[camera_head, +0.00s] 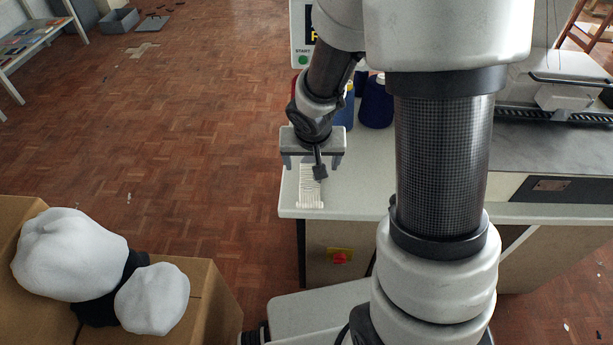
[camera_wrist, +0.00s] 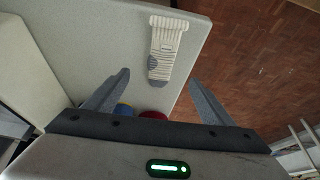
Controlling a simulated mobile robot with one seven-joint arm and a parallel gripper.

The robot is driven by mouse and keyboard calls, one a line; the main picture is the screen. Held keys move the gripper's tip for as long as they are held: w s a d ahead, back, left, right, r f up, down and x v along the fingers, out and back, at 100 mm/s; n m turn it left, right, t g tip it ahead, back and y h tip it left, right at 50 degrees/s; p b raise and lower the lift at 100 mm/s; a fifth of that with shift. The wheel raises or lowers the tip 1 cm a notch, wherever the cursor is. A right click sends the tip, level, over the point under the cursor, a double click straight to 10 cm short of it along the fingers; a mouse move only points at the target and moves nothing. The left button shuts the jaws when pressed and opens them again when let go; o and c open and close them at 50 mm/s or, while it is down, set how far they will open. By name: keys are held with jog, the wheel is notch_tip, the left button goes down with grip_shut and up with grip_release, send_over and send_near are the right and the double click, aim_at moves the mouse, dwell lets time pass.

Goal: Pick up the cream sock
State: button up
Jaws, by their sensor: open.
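The cream sock (camera_head: 309,190) lies flat near the front left corner of the light grey worktop (camera_head: 350,205). In the wrist view the ribbed cream sock (camera_wrist: 167,42) shows grey patches at its heel and toe. My gripper (camera_head: 314,160) is above the worktop at the sock's far end. In the wrist view its two fingers (camera_wrist: 160,85) are spread wide and empty, with the sock ahead of and between them, apart from both. Part of the sock is hidden by my gripper in the head view.
Thread cones, one dark blue (camera_head: 376,102), stand on the worktop behind my gripper. A machine with a dark front (camera_head: 555,188) is at the right. A cardboard box (camera_head: 215,305) with white and black items (camera_head: 70,255) stands at the lower left.

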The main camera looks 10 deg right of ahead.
aim_at(310, 178)
jog(key=b+x, duration=0.1)
jog(key=x, duration=0.5)
jog(key=b+x, duration=0.1)
jog(key=x, duration=0.2)
jog(key=shift+a+f+b, duration=0.1)
jog(key=shift+a+b, duration=0.15)
jog(key=shift+b, duration=0.05)
jog(key=c, duration=1.1)
